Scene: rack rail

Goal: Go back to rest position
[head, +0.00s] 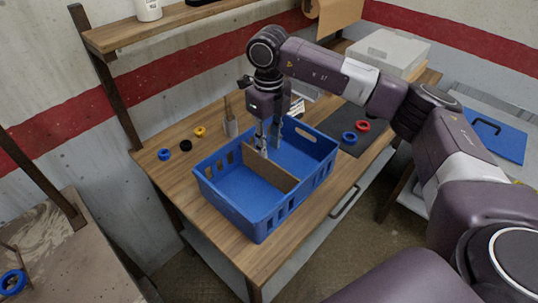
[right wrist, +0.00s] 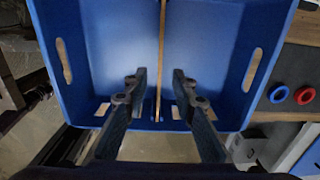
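My right gripper (head: 266,150) reaches down into the blue crate (head: 262,228) on the wooden workbench. In the right wrist view its fingers (right wrist: 158,78) are apart, one on each side of the crate's thin brown divider (right wrist: 162,40), with a gap on both sides. The divider also shows in the head view (head: 270,172), standing upright across the crate. The gripper looks empty. Both visible compartments look empty, though the arm hides part of the far one. My left gripper is not in view.
Blue (head: 164,154), black (head: 185,145) and yellow (head: 200,132) rings lie left of the crate. Blue (head: 349,138) and red (head: 363,126) rings lie on a dark mat to the right. A pale lidded box (head: 388,50) stands behind. A shelf (head: 160,22) hangs above.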

